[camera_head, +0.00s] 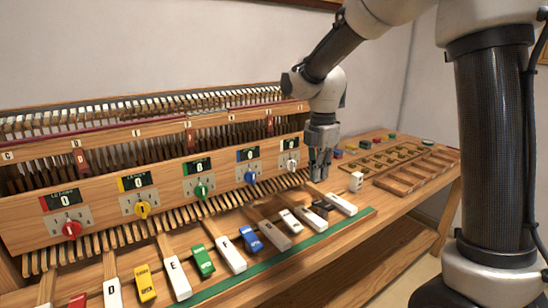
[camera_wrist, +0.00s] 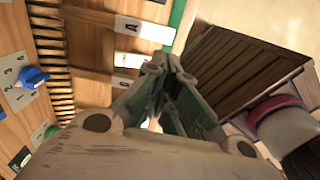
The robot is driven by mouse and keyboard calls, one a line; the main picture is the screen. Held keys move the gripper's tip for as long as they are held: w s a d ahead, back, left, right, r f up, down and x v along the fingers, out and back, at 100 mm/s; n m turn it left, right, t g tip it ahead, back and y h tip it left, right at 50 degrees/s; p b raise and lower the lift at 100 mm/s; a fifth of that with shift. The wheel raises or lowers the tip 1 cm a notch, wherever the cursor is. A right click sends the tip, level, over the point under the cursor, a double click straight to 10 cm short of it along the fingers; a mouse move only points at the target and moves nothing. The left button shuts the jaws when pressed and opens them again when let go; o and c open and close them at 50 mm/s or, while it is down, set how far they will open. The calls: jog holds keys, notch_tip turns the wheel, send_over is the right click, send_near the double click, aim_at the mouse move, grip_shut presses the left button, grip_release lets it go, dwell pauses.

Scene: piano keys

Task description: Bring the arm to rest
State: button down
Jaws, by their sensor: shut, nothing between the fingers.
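My gripper (camera_head: 320,172) hangs from my arm over the right part of the piano keyboard in the head view, pointing down. Its fingers are together with nothing between them. In the wrist view my gripper (camera_wrist: 163,75) shows shut, with keys and a green strip beyond it.
Behind the keys stands a wooden panel with coloured knobs, such as the blue knob (camera_head: 250,177), and small displays. A small white block (camera_head: 356,181) stands right of the gripper. Wooden trays (camera_head: 415,175) lie on the bench at the right. A green strip (camera_head: 290,252) runs along the keys' front.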

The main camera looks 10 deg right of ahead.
jog(key=s+d+r+m+t, duration=0.1)
jog(key=s+d+r+m, duration=0.1)
jog(key=s+d+m, duration=0.2)
jog(key=s+d+r+m+t, duration=0.2)
jog(key=s+d+m, duration=0.3)
jog(key=s+m, duration=0.6)
jog(key=s+d+r+m+t, duration=0.1)
jog(key=s+d+r+m, duration=0.2)
jog(key=s+d+m, duration=0.2)
jog(key=shift+s+r+m, duration=0.25)
jog(key=shift+s+m, duration=1.15)
jog(key=shift+s, duration=0.95)
